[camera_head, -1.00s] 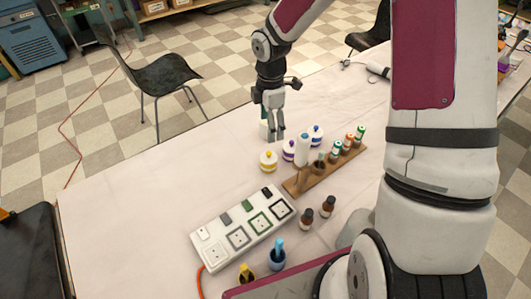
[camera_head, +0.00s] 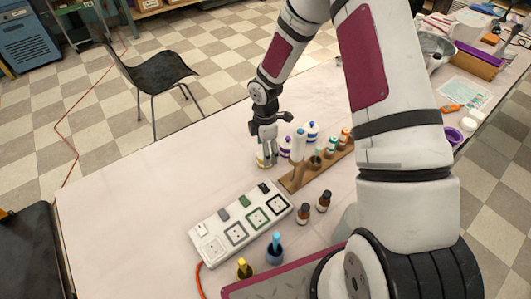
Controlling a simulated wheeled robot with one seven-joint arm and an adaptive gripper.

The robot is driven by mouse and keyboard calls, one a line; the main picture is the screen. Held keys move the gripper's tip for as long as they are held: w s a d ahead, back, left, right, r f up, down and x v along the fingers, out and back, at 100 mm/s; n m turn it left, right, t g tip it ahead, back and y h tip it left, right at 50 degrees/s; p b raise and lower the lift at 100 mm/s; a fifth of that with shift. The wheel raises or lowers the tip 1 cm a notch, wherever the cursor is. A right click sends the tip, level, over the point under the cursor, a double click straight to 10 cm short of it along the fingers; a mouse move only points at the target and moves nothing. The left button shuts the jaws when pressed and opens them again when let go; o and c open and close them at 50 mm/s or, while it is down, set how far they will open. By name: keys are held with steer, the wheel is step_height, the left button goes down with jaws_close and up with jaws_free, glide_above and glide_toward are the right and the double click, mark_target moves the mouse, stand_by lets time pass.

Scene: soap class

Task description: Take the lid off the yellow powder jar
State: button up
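The yellow powder jar (camera_head: 262,166) stands on the white table, left of the other jars. My gripper (camera_head: 267,160) points down over it, and its fingers hide most of the jar and its lid. A little yellow shows between and beside the fingertips. I cannot tell whether the fingers touch the lid or are closed on it.
A purple-marked jar (camera_head: 285,147), a white bottle (camera_head: 298,146) and a blue-marked jar (camera_head: 312,131) stand close to the right. A wooden rack (camera_head: 296,180) with small bottles is beside them. A white socket box (camera_head: 215,246) lies in front. The table's left is clear.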

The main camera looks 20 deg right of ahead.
steer(key=c, duration=0.9)
